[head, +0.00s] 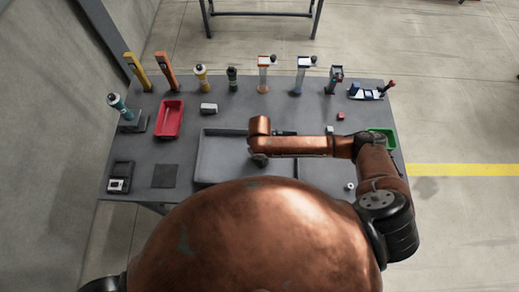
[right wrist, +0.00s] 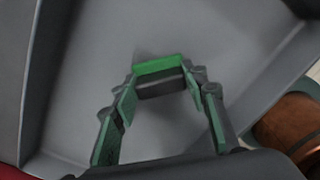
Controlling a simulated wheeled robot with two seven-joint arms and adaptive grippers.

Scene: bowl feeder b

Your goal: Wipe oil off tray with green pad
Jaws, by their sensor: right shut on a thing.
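The large grey tray (head: 222,172) lies at the middle front of the table. It fills most of the right wrist view (right wrist: 90,50). My right gripper (right wrist: 163,84) is over the tray and shut on the green pad (right wrist: 158,66), which sits across the fingertips. In the head view my right gripper (head: 258,161) is small and dark under the copper wrist, and the pad is hidden there. A faint darker patch shows on the tray floor beside the pad; I cannot tell whether it is oil or shadow. I cannot tell whether the pad touches the floor. My left gripper is out of view.
A red bin (head: 169,119) stands left of the tray, and a green bin (head: 383,137) is at the right edge behind my right arm. A dark square mat (head: 164,176) and a black device (head: 120,177) lie front left. Several tools stand along the back edge.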

